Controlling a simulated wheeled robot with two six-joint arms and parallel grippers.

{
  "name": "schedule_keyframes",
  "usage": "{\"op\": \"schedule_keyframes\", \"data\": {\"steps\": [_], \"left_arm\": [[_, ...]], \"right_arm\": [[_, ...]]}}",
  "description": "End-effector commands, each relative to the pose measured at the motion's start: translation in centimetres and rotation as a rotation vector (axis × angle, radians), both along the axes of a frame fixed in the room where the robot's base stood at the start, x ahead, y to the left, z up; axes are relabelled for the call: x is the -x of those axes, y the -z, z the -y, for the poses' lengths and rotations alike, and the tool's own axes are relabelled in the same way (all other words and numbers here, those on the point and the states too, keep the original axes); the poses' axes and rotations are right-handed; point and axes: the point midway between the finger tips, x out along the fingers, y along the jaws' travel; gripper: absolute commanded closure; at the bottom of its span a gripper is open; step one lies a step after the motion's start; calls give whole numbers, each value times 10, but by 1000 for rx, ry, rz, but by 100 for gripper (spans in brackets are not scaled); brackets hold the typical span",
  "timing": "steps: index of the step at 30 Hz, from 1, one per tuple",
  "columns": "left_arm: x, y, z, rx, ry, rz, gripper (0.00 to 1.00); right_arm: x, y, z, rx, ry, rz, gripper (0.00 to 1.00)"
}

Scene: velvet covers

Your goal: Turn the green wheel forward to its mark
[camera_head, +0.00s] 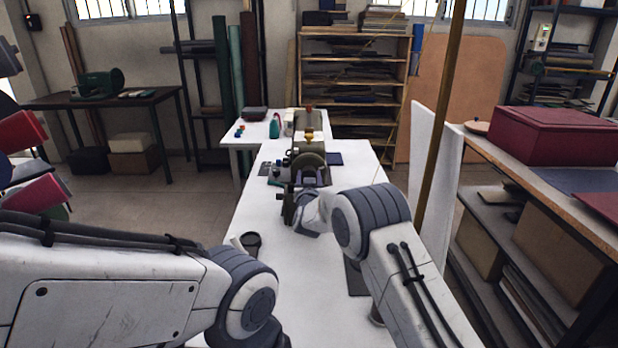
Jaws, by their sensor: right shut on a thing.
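A dark green upright piece (288,204), perhaps the green wheel seen nearly edge-on, stands over the white table at the tip of my right arm. My right gripper (296,208) is at this piece and shut on it, as far as I can see; the wrist hides part of the contact. I cannot make out the mark. Behind it on the table is an olive-grey machine (308,120) with a round dark wheel-like part (311,165) facing me.
The long white table (255,215) has bare room left of my right wrist. A thin brown pole (441,125) and a white panel (432,165) rise on the right. A red box (545,137) sits on the right shelf unit.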

Motion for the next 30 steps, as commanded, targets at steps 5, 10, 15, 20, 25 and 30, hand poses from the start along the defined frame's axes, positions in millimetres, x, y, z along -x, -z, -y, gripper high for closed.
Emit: {"op": "schedule_keyframes", "data": {"steps": [5,10,15,20,25,30], "left_arm": [[0,-2,0,0,0,0,50],[0,-4,0,0,0,0,50],[0,-8,0,0,0,0,50],[0,-11,0,0,0,0,50],[0,-16,0,0,0,0,50],[0,-20,0,0,0,0,50]], "right_arm": [[0,0,0,86,0,0,99],[0,0,0,220,0,0,99],[0,-1,0,380,0,0,99],[0,-1,-1,532,0,0,99],[0,-1,-1,693,0,0,99],[0,-1,-1,855,-1,-1,99]]}}
